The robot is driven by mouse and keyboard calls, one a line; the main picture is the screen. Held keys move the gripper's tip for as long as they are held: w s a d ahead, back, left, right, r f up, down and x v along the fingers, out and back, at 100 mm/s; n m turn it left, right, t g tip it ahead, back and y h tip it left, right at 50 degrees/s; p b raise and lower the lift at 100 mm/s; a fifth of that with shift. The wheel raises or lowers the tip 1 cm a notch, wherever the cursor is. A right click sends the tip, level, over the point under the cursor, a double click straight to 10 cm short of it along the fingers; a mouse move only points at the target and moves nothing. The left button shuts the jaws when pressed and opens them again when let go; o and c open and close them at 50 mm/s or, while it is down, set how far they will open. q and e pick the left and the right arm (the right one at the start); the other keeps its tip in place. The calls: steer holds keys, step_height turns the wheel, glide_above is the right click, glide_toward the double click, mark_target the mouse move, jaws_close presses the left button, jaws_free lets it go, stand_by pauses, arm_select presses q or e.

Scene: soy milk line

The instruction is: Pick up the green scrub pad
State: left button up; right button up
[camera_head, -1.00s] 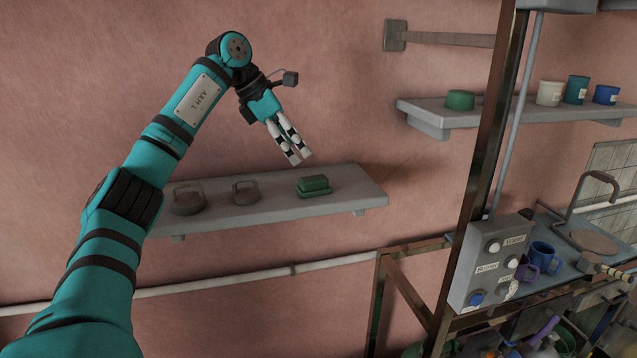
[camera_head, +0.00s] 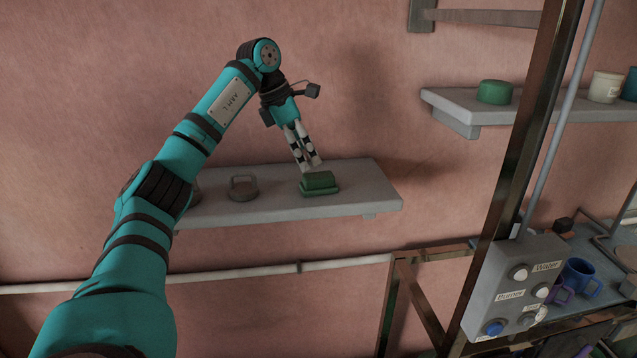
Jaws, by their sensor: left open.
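The green scrub pad (camera_head: 319,181) is a dark green block lying on a green dish or base (camera_head: 321,191), on the grey wall shelf (camera_head: 365,193) in the head view. It is near the right part of that shelf. My left gripper (camera_head: 311,166) points down just above the pad, its pale fingertips close to the pad's top left. It is open and holds nothing; the gap between its fingers looks narrow from here. Whether the fingertips touch the pad cannot be told. My right gripper is not in view.
A round metal piece with a handle (camera_head: 243,188) stands left on the same shelf; another is mostly hidden behind my left arm. A higher shelf (camera_head: 459,110) at right holds a green round object (camera_head: 495,92) and cups. A metal post (camera_head: 521,150) and control box (camera_head: 514,288) stand at right.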

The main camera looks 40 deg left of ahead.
mark_target(318, 175)
arm_select(q)
steer(key=p+x, duration=0.1)
steer(key=x, duration=0.2)
steer(key=shift+w+d, duration=0.1)
steer(key=shift+w, duration=0.1)
steer(key=p+x, duration=0.2)
steer(key=x, duration=0.2)
steer(key=shift+w+d+f, duration=0.1)
steer(key=shift+w+f, duration=0.05)
steer(key=shift+w, duration=0.1)
steer(key=shift+f, duration=0.2)
steer(key=shift+c, duration=0.9)
steer(key=c, duration=1.1)
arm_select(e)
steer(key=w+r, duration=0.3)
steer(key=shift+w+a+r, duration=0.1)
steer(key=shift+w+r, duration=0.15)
arm_select(q)
steer(key=shift+r, duration=0.1)
